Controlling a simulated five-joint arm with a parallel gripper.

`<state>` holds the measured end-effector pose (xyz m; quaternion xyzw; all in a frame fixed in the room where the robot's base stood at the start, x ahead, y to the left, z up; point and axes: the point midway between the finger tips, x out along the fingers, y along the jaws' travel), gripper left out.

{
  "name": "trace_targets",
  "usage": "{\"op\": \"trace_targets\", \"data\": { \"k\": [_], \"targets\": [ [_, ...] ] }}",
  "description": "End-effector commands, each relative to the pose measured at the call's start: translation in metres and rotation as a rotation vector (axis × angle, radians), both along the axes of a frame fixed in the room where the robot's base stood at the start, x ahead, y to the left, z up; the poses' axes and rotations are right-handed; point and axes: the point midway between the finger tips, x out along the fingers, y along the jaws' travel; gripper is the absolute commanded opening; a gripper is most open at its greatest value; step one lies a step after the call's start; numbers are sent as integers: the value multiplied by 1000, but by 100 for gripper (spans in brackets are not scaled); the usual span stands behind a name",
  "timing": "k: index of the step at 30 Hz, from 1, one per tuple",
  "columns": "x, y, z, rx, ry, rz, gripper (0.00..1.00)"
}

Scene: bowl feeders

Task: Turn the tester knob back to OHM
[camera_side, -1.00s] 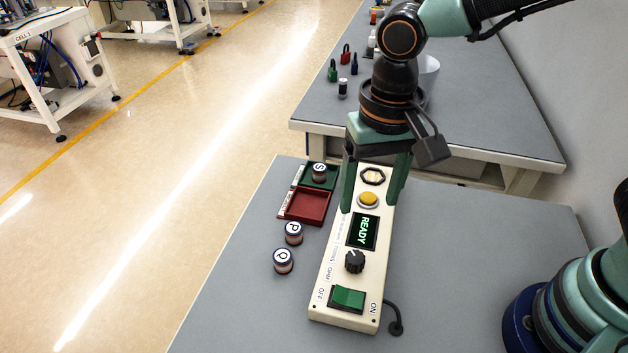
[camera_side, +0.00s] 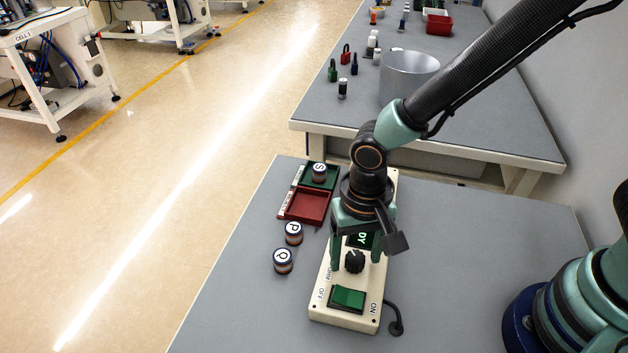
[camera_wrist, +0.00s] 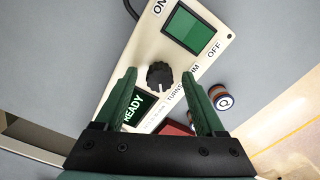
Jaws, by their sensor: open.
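The cream tester (camera_side: 343,316) lies on the grey bench with a black ribbed knob (camera_side: 354,261) between its display and its green switch (camera_side: 348,299). My gripper (camera_side: 356,262) is open, with its green fingers on either side of the knob. In the wrist view, the knob (camera_wrist: 159,75) sits between the open fingertips (camera_wrist: 160,72), with gaps visible. The OHM label is partly covered by a finger in the wrist view. Where the knob's pointer aims is too small to tell. The display (camera_wrist: 133,107) reads READY in the wrist view.
Coils marked with letters (camera_side: 293,233) (camera_side: 283,261) stand left of the tester. A red tray (camera_side: 305,206) and a green tray (camera_side: 328,179), holding another coil (camera_side: 319,171), lie behind them. A black cable (camera_side: 395,314) leaves the tester's right side.

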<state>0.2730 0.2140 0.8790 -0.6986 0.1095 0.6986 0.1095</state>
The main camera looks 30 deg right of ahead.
Motion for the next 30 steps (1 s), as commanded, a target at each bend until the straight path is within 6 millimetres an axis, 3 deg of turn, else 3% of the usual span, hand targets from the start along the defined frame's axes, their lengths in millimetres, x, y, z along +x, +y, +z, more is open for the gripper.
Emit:
{"op": "trace_targets", "data": {
  "k": [11, 15, 17, 30],
  "targets": [
    [0, 0, -5, 0, 0, 0, 72],
    [0, 0, -5, 0, 0, 0, 18],
    [0, 0, -5, 0, 0, 0, 0],
    [0, 0, -4, 0, 0, 84, 0]
  ]
}}
